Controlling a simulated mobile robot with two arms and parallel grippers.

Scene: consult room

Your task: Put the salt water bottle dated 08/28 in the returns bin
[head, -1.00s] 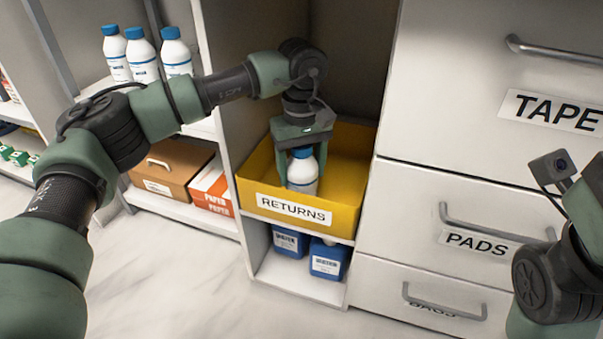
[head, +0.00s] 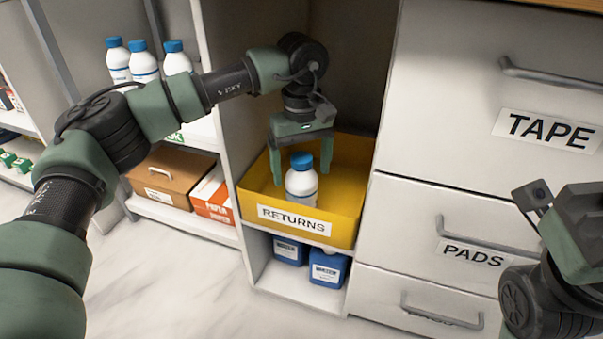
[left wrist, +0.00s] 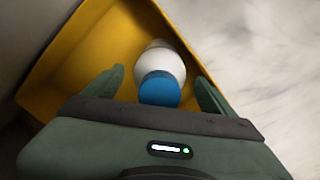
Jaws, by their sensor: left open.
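A white bottle with a blue cap (head: 301,184) stands upright inside the yellow returns bin (head: 345,210), behind its RETURNS label. Its date cannot be read. My left gripper (head: 300,175) is open above and around the bottle, one finger on each side, with visible gaps. In the left wrist view the bottle (left wrist: 162,70) is between the spread fingers (left wrist: 160,85), inside the yellow bin (left wrist: 60,65). My right arm shows at the right edge of the head view; its fingertips are not visible.
Several similar bottles (head: 145,62) stand on the shelf at left. A brown box (head: 170,172) and an orange-and-white paper box (head: 212,195) sit below. Blue containers (head: 327,268) are under the bin. Drawers labelled TAPE (head: 547,130) and PADS (head: 473,253) flank the bin at right.

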